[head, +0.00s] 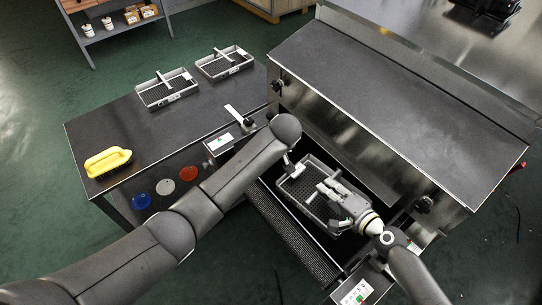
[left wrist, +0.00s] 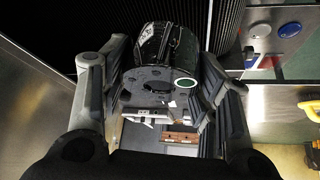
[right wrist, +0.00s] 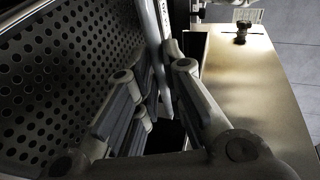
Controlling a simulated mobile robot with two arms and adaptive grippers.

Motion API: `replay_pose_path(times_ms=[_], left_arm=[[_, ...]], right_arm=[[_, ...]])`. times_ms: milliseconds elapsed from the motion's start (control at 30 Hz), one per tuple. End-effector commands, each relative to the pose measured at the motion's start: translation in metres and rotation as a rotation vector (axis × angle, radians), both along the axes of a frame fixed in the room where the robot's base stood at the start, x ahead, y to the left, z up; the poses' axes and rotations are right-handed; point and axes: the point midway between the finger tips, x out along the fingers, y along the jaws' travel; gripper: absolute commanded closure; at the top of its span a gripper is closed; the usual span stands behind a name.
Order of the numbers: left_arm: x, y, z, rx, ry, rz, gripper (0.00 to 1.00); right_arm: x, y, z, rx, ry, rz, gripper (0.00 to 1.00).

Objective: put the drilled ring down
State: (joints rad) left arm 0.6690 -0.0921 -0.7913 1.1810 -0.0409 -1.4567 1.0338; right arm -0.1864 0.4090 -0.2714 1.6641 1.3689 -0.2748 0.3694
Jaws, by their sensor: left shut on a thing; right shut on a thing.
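The drilled ring (left wrist: 168,55) is a glossy dark cylinder in the left wrist view, with small holes in its pale end face and a green round mark. My left gripper (left wrist: 160,85) is shut on it, one finger at each side. In the head view the ring does not show; my left arm covers that area. My right gripper (head: 326,191) is shut at the bar of a grey mesh basket (head: 338,164) on the dark mesh belt (head: 283,232). In the right wrist view, my right gripper (right wrist: 160,70) closes around a thin upright bar (right wrist: 158,35).
Two similar baskets (head: 152,101) (head: 210,76) stand at the back of the dark table (head: 100,130). A yellow brush (head: 107,162) lies at its left end. Blue, grey and red discs line its front. The steel dryer housing (head: 375,105) rises behind the belt.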

Motion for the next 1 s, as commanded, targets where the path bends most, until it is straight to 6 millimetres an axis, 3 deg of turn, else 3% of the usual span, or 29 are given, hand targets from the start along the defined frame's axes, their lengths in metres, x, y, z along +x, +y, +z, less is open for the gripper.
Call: replay_pose_path(times_ms=[33, 200, 633, 667, 833, 1000], left_arm=[[0.002, -0.002, 0.01, -0.004, -0.008, -0.002, 1.0], [0.001, -0.001, 0.02, -0.002, -0.007, -0.001, 1.0], [0.001, -0.001, 0.022, -0.002, -0.007, -0.001, 1.0], [0.001, -0.001, 0.022, -0.002, -0.007, -0.001, 1.0], [0.002, -0.001, 0.022, -0.002, -0.007, -0.001, 1.0], [0.001, -0.001, 0.022, -0.002, -0.007, -0.001, 1.0]], right_arm=[[-0.001, -0.001, -0.002, -0.007, 0.003, 0.002, 1.0], [-0.001, -0.001, -0.002, -0.007, 0.003, 0.002, 1.0], [-0.001, 0.0, -0.002, -0.007, 0.002, 0.002, 1.0], [-0.001, 0.0, -0.002, -0.007, 0.002, 0.002, 0.85], [-0.001, 0.0, -0.001, -0.004, 0.001, 0.002, 0.64], [0.0, 0.0, -0.001, -0.003, 0.001, 0.0, 0.64]])
